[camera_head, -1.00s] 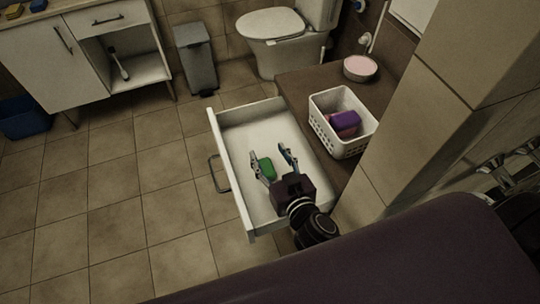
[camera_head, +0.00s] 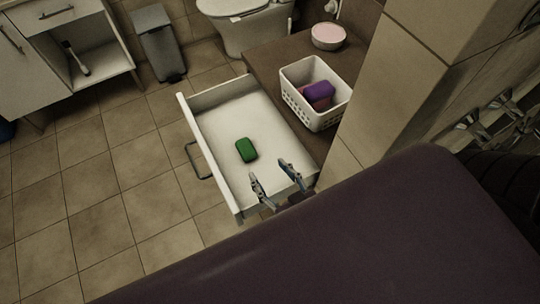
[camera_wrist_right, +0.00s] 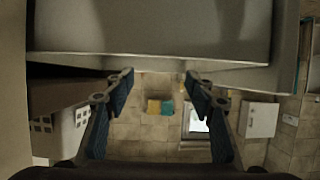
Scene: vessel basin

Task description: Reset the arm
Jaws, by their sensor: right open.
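My right gripper (camera_head: 268,170) is open and empty at the near end of the open white drawer (camera_head: 213,154). Its two fingers also show spread apart in the right wrist view (camera_wrist_right: 158,80), with nothing between them. A green block (camera_head: 246,150), like a bar of soap, lies on the drawer floor, apart from the fingers and beyond them. My left gripper is not in view.
A white basket (camera_head: 318,112) with purple and pink items stands on the brown counter (camera_head: 262,62), near a pink-topped bowl (camera_head: 328,37). A tiled pillar (camera_head: 405,75) rises at right. A bin (camera_head: 160,47) and toilet (camera_head: 250,25) stand behind. The tiled floor at left is clear.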

